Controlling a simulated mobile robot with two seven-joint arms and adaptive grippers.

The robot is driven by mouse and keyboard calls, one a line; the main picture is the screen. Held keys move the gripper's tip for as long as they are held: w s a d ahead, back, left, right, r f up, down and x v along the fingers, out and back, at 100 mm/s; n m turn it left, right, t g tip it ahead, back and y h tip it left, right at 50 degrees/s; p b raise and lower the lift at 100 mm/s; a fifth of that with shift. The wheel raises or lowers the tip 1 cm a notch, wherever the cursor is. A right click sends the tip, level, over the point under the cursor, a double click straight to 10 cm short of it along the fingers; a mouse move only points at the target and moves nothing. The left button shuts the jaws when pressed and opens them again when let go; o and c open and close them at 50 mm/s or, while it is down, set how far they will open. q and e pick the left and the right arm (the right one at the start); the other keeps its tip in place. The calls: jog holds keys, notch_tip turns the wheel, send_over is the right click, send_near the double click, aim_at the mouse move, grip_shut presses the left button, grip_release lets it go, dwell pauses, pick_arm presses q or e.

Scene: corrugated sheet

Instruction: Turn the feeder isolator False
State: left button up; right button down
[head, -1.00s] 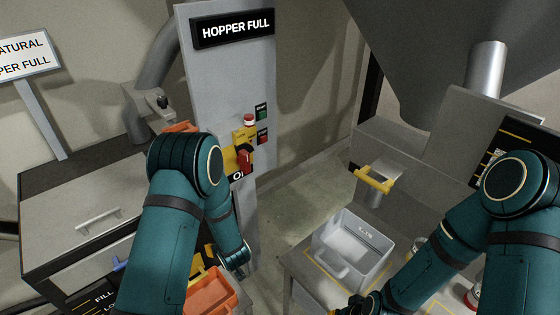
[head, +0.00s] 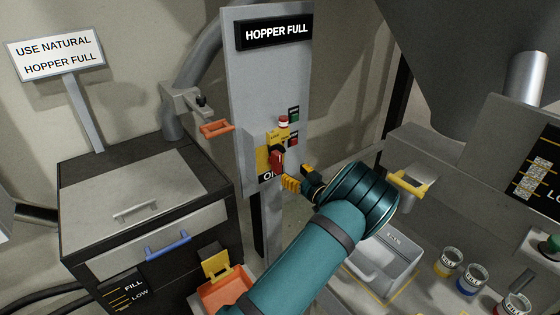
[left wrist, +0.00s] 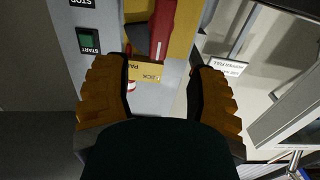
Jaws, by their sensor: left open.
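The feeder isolator is a red rotary handle (head: 277,160) on a yellow plate (head: 262,158), mounted on the grey panel with an "O" marking below. My left gripper (head: 301,182) is open just right of and below the handle, apart from it. In the left wrist view the open fingers (left wrist: 160,82) point at the panel, with the red handle (left wrist: 163,28) ahead at the top. A yellow tag (left wrist: 146,71) shows between the fingers. The handle's exact setting is hard to read. My right gripper is out of view.
An orange handle (head: 216,129) juts out at the left. A grey bin (head: 382,262) stands below right.

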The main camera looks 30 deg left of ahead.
aim_at(280, 161)
pick_arm(q)
jog(key=x, duration=1)
jog(key=shift+d+r, duration=0.1)
grip_shut()
